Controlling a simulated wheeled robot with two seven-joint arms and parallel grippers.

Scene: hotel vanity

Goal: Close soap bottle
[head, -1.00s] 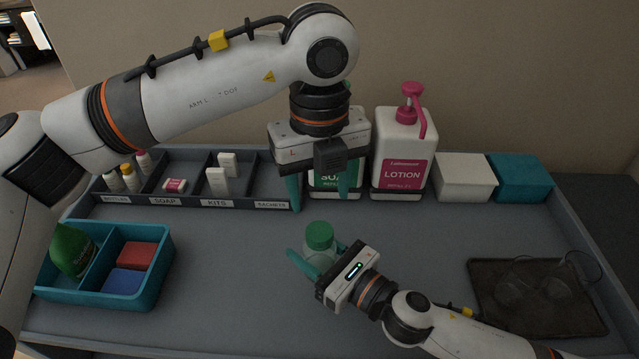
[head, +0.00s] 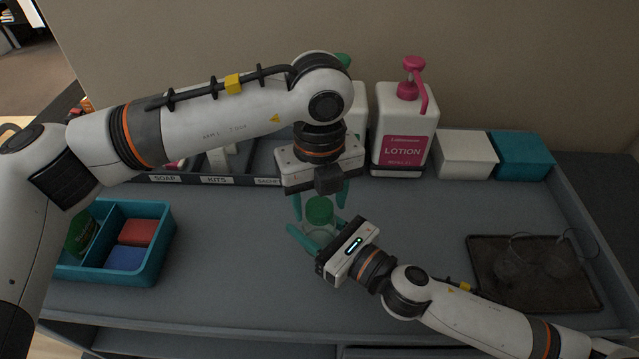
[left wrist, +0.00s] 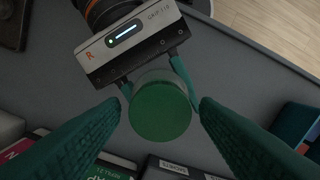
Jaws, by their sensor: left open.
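The soap bottle (head: 322,240) is a small clear bottle standing upright on the vanity top. Its green cap (head: 320,211) sits on top and shows as a round disc in the left wrist view (left wrist: 160,111). My left gripper (head: 320,198) points down over the bottle, open, its teal fingers on either side of the cap with gaps. My right gripper (head: 318,243) comes in from the lower right, its fingers closed around the bottle body below the cap. The cap hides part of the body from above, so the finger contact is only partly visible.
A lotion dispenser (head: 403,130) and white (head: 464,155) and teal (head: 521,156) boxes stand at the back. A teal divided bin (head: 160,250) is at left, a dark tray (head: 490,285) with glasses at right. My left arm covers part of the labelled organiser (head: 215,180).

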